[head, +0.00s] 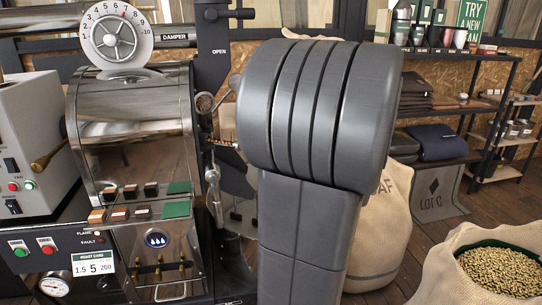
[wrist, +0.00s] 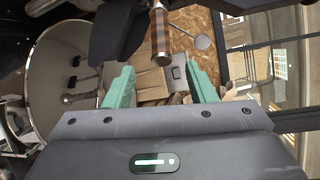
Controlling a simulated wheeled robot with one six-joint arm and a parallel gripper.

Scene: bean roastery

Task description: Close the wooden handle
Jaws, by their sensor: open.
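A wooden handle (wrist: 158,35) with light and dark brown bands shows at the top middle of the wrist view.
A steel roaster (head: 133,100) with a round dial (head: 115,35) stands left of my arm. A white control box (head: 30,145) is at far left. Burlap sacks, one open with beans (head: 502,270), stand at right. A shelf (head: 475,105) is behind them.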

